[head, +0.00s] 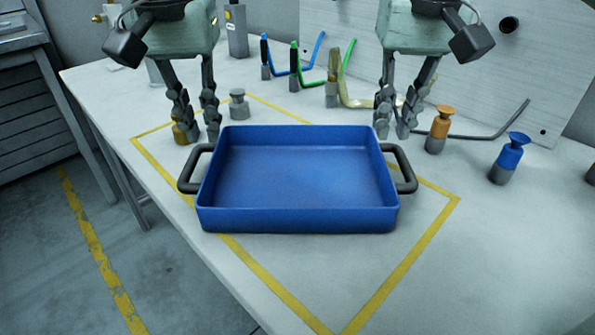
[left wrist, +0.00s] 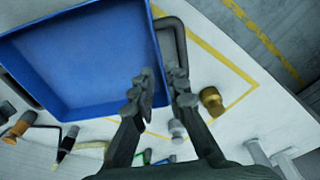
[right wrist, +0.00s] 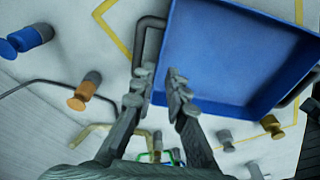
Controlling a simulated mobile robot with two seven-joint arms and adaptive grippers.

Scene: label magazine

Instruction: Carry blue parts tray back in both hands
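The blue parts tray (head: 298,218) is empty and rests level on the white table. A dark handle sticks out at each side: the left handle (head: 187,172) and the right handle (head: 408,170). My left gripper (head: 198,137) is open, at the far end of the left handle. In the left wrist view its fingers (left wrist: 162,82) are apart, near the tray wall and handle. My right gripper (head: 393,135) is open by the far end of the right handle. It also shows open in the right wrist view (right wrist: 160,78). Neither grips a handle; fingertip height is hard to tell.
A yellow tape outline (head: 400,272) surrounds the tray. A brass-coloured knob piece (head: 186,132) stands close to my left gripper; a grey one (head: 239,105) is behind the tray. An orange-topped piece (head: 438,130) and a blue-topped piece (head: 509,158) stand right. Table front is clear.

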